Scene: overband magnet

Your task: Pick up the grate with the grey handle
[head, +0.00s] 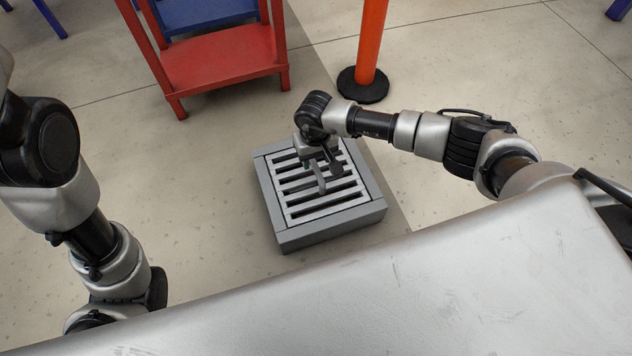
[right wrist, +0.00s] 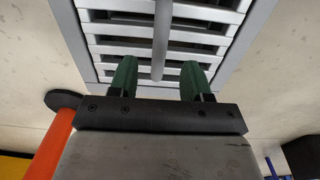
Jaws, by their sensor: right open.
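The grate (head: 334,199) is a light grey slatted panel set in a grey box-like frame (head: 335,236) on the floor. Its grey bar handle (head: 318,178) runs across the slats. My right gripper (head: 325,172) is over the grate at the handle. In the right wrist view the right gripper (right wrist: 159,75) is open, with its two green fingertips on either side of the handle (right wrist: 161,45). The handle lies between the fingers with a gap on each side. I cannot tell how deep the fingers reach. My left gripper is out of view.
A red stand (head: 222,62) is behind the grate to the left, with a blue one (head: 205,14) beyond it. An orange post (head: 370,45) on a black base stands behind the grate. The floor left of the grate is clear.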

